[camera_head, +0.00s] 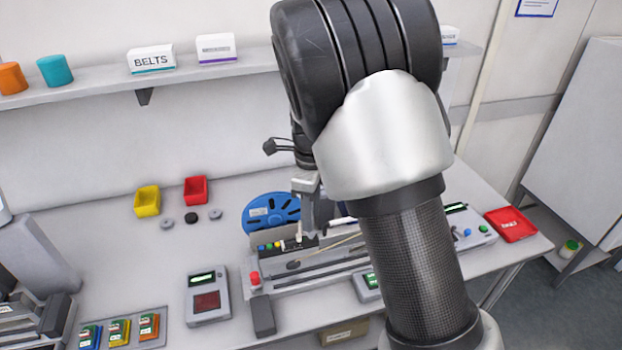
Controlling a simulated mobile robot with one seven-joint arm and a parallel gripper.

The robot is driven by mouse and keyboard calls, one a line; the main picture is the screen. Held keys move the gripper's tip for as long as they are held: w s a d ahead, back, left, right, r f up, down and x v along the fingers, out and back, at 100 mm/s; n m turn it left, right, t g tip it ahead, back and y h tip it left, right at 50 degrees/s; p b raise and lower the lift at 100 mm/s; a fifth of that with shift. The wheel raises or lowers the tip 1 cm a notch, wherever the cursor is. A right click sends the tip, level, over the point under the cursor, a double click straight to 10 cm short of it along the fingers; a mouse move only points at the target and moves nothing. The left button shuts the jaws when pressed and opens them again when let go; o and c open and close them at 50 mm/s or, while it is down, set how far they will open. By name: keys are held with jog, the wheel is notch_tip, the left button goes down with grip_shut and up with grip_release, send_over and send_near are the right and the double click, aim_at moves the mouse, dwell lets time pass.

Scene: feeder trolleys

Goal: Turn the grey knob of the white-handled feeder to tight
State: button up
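A feeder (315,262) lies on the grey bench, partly behind my arm, with a blue reel (270,211) at its back. A small white bar (343,222) shows beside my gripper; I cannot tell for sure that it is the white handle. Coloured buttons sit on the feeder's dark block (272,247). I cannot make out the grey knob or its setting. My gripper (306,230) points down just over the feeder, right of the reel. Its fingers are small and partly hidden, so I cannot tell their opening or whether they touch anything.
A grey device with a dark red screen (207,297) stands left of the feeder. Yellow (147,201) and red (196,190) bins stand further back. A red tray (511,224) lies at the right edge. A shelf (90,92) runs above.

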notch_tip(320, 180, up, 12)
jog(key=shift+r, duration=0.15)
dwell(0.3)
jog(key=s+d+r+n+t+y, duration=0.25)
jog(key=s+d+r+n, duration=0.55)
jog(key=s+d+n, duration=0.4)
jog(key=s+d+n+t+h, duration=0.1)
jog(key=s+n+t+h, duration=0.1)
jog(key=s+n, duration=0.7)
jog(key=shift+s+d+f+t, duration=0.3)
jog(key=shift+s+f+t, duration=0.2)
jog(key=shift+s, duration=0.6)
jog(key=shift+h, duration=0.25)
